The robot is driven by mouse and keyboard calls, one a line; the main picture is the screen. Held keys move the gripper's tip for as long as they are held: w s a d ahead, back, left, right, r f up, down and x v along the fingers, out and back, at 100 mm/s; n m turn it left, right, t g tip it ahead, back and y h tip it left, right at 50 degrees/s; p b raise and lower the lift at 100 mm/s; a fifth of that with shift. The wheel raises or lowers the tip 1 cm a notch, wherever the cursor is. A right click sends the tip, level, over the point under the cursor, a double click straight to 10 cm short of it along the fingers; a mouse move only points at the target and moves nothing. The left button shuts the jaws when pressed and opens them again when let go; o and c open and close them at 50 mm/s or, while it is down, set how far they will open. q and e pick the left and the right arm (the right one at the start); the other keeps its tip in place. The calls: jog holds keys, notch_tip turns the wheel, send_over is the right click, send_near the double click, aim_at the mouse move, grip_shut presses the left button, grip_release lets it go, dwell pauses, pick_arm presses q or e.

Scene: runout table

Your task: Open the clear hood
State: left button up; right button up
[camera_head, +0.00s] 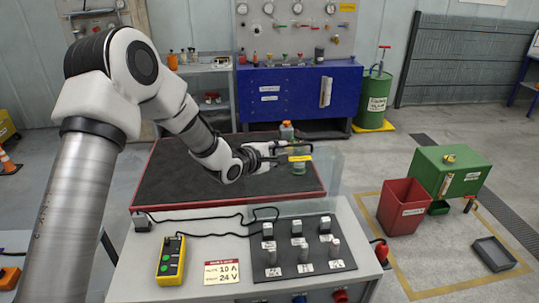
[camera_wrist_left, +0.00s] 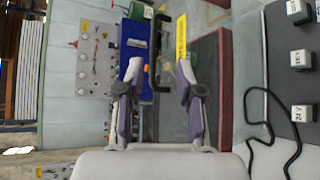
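The clear hood (camera_head: 327,172) is a see-through cover over the right end of the dark-topped table, with faint edges; its exact tilt is hard to tell. A black bar handle (camera_head: 300,148) and a yellow label (camera_head: 299,158) are on it. My left gripper (camera_head: 278,153) is at the left end of this handle. In the left wrist view, the fingers of my left gripper (camera_wrist_left: 159,70) are spread apart. The black handle (camera_wrist_left: 155,50) shows between them, with the yellow label (camera_wrist_left: 181,38) beside it; contact cannot be told. My right gripper is not in view.
A bottle with a green body (camera_head: 299,168) shows through the hood. In front are a yellow meter (camera_head: 171,260) with black cables and a black switch panel (camera_head: 318,263). A blue cabinet (camera_head: 300,95) stands behind. A red bin (camera_head: 402,207) stands on the floor at right.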

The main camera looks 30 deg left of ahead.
pick_arm(q)
jog(key=v, duration=0.6)
jog(key=shift+s, duration=0.35)
jog(key=shift+w, duration=0.1)
jog(key=shift+a+r, duration=0.1)
